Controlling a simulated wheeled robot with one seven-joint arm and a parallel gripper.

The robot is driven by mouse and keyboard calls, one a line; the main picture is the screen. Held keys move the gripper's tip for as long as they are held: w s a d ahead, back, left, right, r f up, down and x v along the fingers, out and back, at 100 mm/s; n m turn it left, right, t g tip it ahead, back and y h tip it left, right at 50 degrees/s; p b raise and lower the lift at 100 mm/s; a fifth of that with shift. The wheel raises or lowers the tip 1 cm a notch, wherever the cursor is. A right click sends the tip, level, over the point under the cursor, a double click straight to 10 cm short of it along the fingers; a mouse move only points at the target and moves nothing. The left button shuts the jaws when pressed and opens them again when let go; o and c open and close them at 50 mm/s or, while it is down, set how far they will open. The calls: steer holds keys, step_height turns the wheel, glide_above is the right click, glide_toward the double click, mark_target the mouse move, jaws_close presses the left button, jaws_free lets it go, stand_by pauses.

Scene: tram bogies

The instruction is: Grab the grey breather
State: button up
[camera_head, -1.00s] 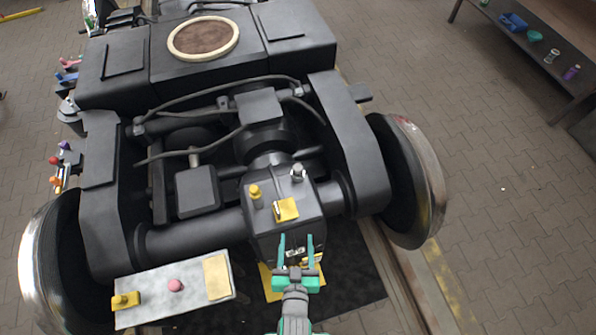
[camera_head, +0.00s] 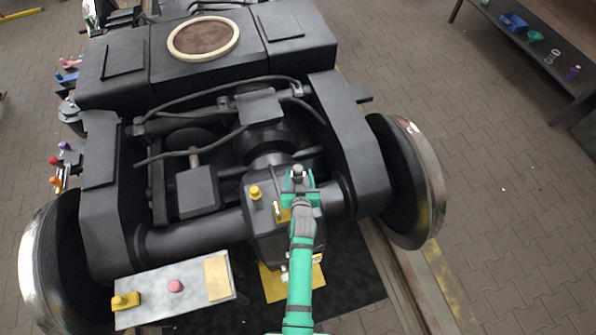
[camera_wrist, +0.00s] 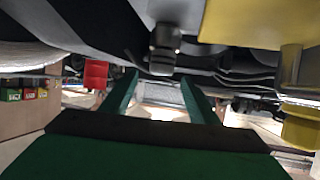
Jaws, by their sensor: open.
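The grey breather (camera_head: 298,169) stands on top of the dark gearbox housing (camera_head: 262,228), on its right side. In the wrist view the breather (camera_wrist: 164,45) shows as a dark grey stub with a ridged end, hanging from the upper edge. My green gripper (camera_head: 299,180) is open over the gearbox, with the breather in line between its fingers in the head view. In the wrist view the fingertips (camera_wrist: 159,76) lie to either side of the breather's end. I see no clear contact, and the depth between them is hard to judge.
A yellow cap (camera_head: 255,192) stands left of the breather; a yellow block (camera_head: 281,213) is partly behind my gripper. A pale panel (camera_head: 195,284) with a pink knob (camera_head: 176,286) lies front left. The thick side frame (camera_head: 350,145) and wheel (camera_head: 405,180) are at right.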

steer(key=shift+x, duration=4.45)
steer(key=shift+f, duration=0.1)
steer(key=shift+c, duration=0.6)
steer(key=shift+s+a, duration=0.1)
steer(key=shift+s, duration=0.1)
steer(key=c, duration=1)
